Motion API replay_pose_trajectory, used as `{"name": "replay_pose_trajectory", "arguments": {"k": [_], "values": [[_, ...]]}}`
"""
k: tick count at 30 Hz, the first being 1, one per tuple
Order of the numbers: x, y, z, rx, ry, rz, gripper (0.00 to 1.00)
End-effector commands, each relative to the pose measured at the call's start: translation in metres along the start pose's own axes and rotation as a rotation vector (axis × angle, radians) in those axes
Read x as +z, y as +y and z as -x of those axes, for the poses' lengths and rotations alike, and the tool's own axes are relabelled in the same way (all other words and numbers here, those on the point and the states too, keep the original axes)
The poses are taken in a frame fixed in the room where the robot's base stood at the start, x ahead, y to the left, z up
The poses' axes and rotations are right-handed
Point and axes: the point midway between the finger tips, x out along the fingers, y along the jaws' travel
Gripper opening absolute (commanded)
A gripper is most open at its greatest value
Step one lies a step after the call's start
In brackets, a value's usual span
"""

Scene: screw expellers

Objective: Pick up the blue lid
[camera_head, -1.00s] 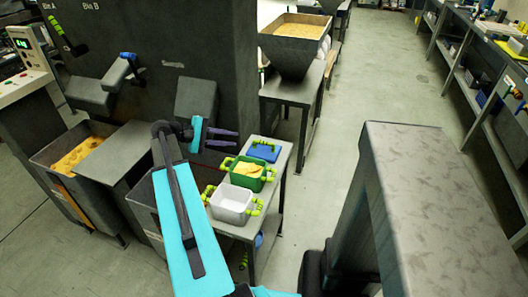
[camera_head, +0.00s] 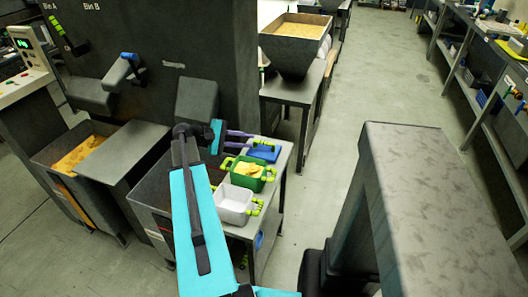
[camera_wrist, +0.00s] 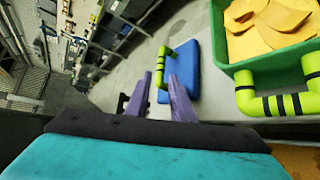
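The blue lid (camera_head: 264,153) lies flat at the far end of the small side table, with a lime-green handle (camera_head: 264,143) on it. In the wrist view the blue lid (camera_wrist: 185,70) is just beyond my fingertips, its green handle near the fingers. In the wrist view my gripper (camera_wrist: 166,78) points toward the lid's edge. I cannot tell whether a finger touches the lid; the left end of it is partly behind the fingers.
A green bin (camera_head: 247,181) with yellow pieces stands beside the lid, and a white bin (camera_head: 233,205) stands nearer on the same table (camera_head: 273,188). The dark machine (camera_head: 205,60) rises to the left. A hopper (camera_head: 293,48) stands behind.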

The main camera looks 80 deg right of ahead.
Motion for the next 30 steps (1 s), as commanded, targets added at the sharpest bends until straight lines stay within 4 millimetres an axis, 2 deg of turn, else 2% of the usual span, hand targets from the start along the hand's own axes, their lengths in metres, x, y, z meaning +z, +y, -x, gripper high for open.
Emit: {"name": "replay_pose_trajectory", "arguments": {"k": [15, 30], "values": [[-0.001, 0.000, -0.049, 0.000, -0.002, 0.000, 0.22], [0.000, -0.001, -0.051, 0.000, -0.002, -0.001, 0.22]]}}
